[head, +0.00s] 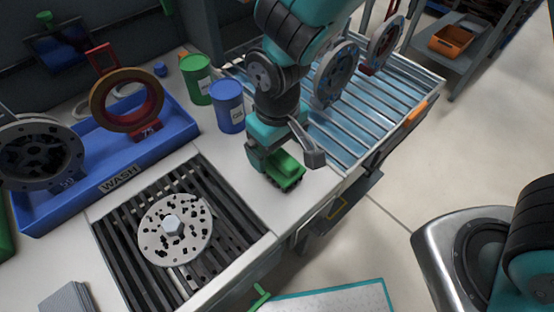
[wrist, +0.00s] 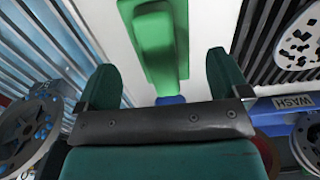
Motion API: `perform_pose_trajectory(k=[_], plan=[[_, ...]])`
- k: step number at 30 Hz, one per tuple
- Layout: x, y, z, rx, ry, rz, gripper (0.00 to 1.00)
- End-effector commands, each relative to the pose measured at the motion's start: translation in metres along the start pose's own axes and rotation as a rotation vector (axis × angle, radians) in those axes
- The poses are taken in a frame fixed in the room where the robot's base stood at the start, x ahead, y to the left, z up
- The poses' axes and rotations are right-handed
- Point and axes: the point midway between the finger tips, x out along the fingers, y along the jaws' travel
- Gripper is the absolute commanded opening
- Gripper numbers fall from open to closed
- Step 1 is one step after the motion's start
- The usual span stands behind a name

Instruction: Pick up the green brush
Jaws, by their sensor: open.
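The green brush (head: 287,172) lies on the pale counter, between the grated section and the roller conveyor. My gripper (head: 270,158) is right over it, pointing down, and hides part of it in the head view. In the wrist view the brush (wrist: 153,45) shows as a green block with a raised handle, ahead of the gap between the two open, empty teal fingers (wrist: 165,80). I cannot tell whether the fingers touch it.
A blue can (head: 230,107) and a green can (head: 197,80) stand behind my gripper. A blue WASH tray (head: 180,128) holds a ring part at left. A perforated disc (head: 158,245) lies on the dark grate (head: 120,262). The roller conveyor (head: 375,110) carries upright discs at right.

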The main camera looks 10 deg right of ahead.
Motion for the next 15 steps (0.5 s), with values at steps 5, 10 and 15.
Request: perform_pose_trajectory(k=[5,10,15], plan=[[0.029,-0.003,0.002,-0.001,-0.004,0.001,0.94],[0.039,-0.003,0.001,0.0,-0.001,0.0,0.94],[0.039,-0.002,0.001,0.0,0.0,0.0,0.94]])
